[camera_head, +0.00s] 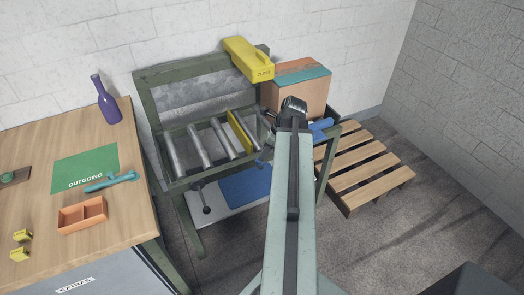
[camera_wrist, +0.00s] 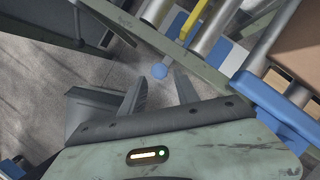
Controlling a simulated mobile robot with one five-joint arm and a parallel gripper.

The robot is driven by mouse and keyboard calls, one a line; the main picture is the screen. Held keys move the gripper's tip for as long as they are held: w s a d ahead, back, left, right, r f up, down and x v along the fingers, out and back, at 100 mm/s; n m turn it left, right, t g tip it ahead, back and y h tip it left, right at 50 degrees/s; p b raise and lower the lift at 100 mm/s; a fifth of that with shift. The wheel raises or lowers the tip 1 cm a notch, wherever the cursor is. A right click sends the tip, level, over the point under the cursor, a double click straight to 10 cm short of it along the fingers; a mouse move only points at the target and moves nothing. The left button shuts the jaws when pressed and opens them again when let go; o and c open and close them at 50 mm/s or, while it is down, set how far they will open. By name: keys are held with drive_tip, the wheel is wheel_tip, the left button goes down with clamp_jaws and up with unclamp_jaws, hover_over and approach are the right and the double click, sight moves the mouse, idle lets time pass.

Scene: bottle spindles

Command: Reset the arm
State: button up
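My arm reaches up the middle of the head view. My gripper (camera_head: 292,108) is at its far end, in front of the lower left of a cardboard box (camera_head: 304,90) and right of the roller stand. The arm and wrist hide part of the stand. In the wrist view my gripper (camera_wrist: 158,84) shows two dark fingers spread apart with nothing between them. The floor lies beyond.
The green roller stand (camera_head: 165,152) holds metal rollers and a yellow bar (camera_head: 239,131). A yellow box (camera_head: 247,59) is on its back rail. A wooden table (camera_head: 30,143) at left bears a purple bottle (camera_head: 107,103) and an orange tray (camera_head: 84,216).

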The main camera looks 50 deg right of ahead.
drive_tip(key=p+v, duration=0.2)
drive_tip(key=v, duration=0.1)
drive_tip(key=shift+s+r, duration=0.1)
drive_tip(key=shift+r, duration=0.2)
